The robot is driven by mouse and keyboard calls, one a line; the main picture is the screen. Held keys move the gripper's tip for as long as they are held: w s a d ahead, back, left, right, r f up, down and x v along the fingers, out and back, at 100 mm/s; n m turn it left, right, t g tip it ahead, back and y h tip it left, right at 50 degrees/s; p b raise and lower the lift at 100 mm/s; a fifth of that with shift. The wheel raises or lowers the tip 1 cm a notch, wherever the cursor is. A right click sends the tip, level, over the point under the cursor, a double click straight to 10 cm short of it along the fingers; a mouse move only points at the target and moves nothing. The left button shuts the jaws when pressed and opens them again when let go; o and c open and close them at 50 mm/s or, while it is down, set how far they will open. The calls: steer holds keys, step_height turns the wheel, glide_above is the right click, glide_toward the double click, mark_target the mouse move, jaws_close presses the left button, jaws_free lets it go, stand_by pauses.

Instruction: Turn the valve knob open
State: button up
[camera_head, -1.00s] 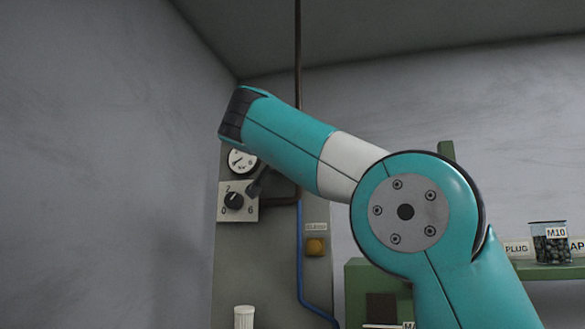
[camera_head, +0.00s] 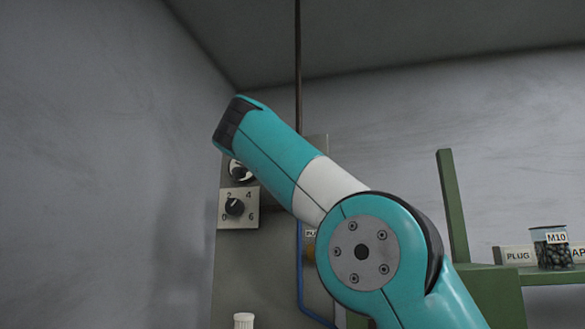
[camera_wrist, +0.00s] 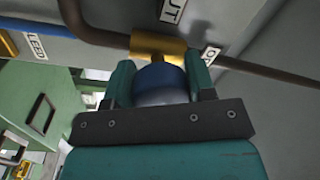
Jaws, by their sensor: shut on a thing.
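A blue round knob (camera_wrist: 161,77) sits on a brass valve body (camera_wrist: 160,46) in the wrist view. My gripper (camera_wrist: 159,68) has one finger on each side of the knob and is shut on it. In the head view my arm hides the valve, the knob and my gripper.
A dark pipe (camera_wrist: 100,35) runs into the valve. In the head view, a grey panel (camera_head: 240,265) carries a 0-to-6 dial (camera_head: 235,207) and a partly covered gauge (camera_head: 240,171). A green shelf (camera_head: 545,276) with a jar (camera_head: 551,247) stands right.

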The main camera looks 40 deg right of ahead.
stand_by(0.4)
steer(key=o, duration=0.9)
